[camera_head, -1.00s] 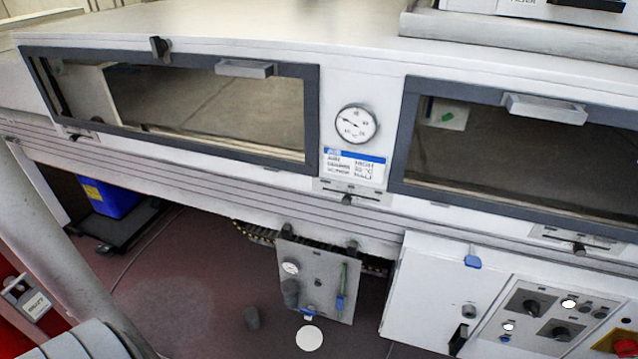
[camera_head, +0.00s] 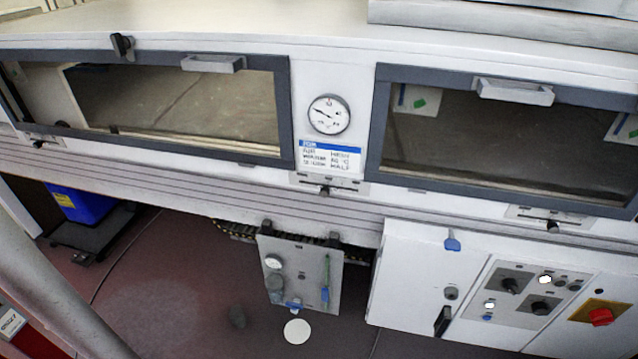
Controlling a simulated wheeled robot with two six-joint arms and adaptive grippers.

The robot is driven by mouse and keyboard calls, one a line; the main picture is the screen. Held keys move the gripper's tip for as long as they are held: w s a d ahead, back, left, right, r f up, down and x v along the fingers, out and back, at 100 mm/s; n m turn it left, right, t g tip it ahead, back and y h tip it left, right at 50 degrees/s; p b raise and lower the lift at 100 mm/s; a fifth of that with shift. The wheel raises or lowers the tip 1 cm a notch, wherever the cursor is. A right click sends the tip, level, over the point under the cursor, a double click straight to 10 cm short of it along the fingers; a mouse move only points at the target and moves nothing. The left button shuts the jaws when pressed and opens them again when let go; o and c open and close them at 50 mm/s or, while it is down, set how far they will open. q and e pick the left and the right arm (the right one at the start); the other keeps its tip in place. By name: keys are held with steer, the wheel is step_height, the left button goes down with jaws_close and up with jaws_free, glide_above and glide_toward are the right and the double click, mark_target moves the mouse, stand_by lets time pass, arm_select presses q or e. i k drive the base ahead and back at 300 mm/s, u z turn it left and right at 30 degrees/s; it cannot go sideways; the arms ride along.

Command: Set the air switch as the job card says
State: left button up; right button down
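The job card (camera_head: 330,159), white with a blue header, is fixed below a round dial gauge (camera_head: 329,114) between the two windows. Its first line seems to read AIR HIGH; the last line seems to end in HALF, and the middle line is hard to read. A grey control panel (camera_head: 492,313) on the white cabinet at lower right carries two black rotary knobs, an upper one (camera_head: 510,285) and a lower one (camera_head: 541,306). Their labels and pointer positions are too small to read, so I cannot tell which is the air switch. Neither gripper is in view.
A red button on a yellow plate (camera_head: 600,315) is right of the panel. A black handle (camera_head: 443,321) and blue tag (camera_head: 452,241) are on the cabinet. A grey valve plate (camera_head: 301,275) hangs left of it. A blue bin (camera_head: 80,205) stands at left.

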mark_target(509, 284)
steer(key=z, duration=1.5)
